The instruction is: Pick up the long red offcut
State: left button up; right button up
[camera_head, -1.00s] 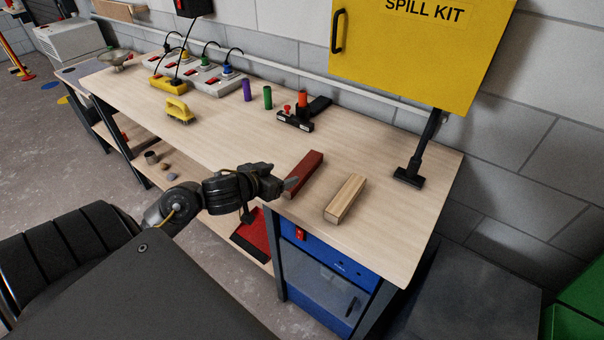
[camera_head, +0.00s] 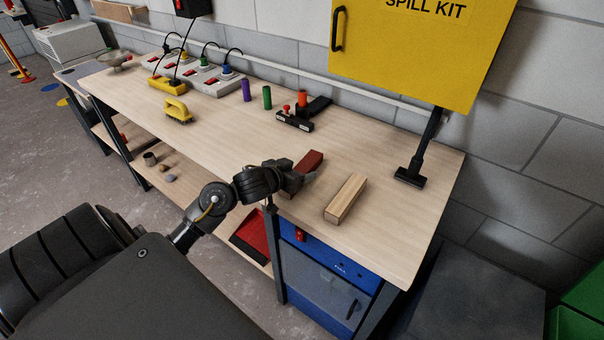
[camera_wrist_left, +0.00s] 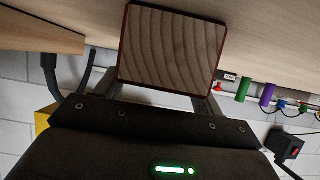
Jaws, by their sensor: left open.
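The long red offcut (camera_head: 309,160) lies on the workbench, a red-painted batten with its near end hidden behind my left gripper (camera_head: 299,180). In the left wrist view, the offcut's bare wood-grain end (camera_wrist_left: 172,50) with thin red edges fills the upper middle, close to the camera. My left gripper is open at this near end. Its fingers show at the left and right of the end in the wrist view, and their tips are hidden, so I cannot tell if they touch it. My right gripper is not in view.
An unpainted batten (camera_head: 346,198) lies just right of the red offcut. Behind are a black tool (camera_head: 296,121), a green cylinder (camera_head: 267,97) and a purple one (camera_head: 246,90).

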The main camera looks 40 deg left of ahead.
pick_arm(q)
jog(key=c, duration=1.1)
jog(key=shift+c, duration=0.5)
jog(key=shift+r, duration=0.15)
jog(key=shift+r, duration=0.25)
notch_tip(320, 180, up, 2)
jog(key=shift+r+p, duration=0.15)
jog(key=shift+p, duration=0.35)
jog(key=s+d+r+p, duration=0.4)
jog(key=d+r, duration=0.6)
jog(key=d, duration=0.3)
jog(key=shift+s+d, duration=0.15)
jog(key=shift+s, duration=0.2)
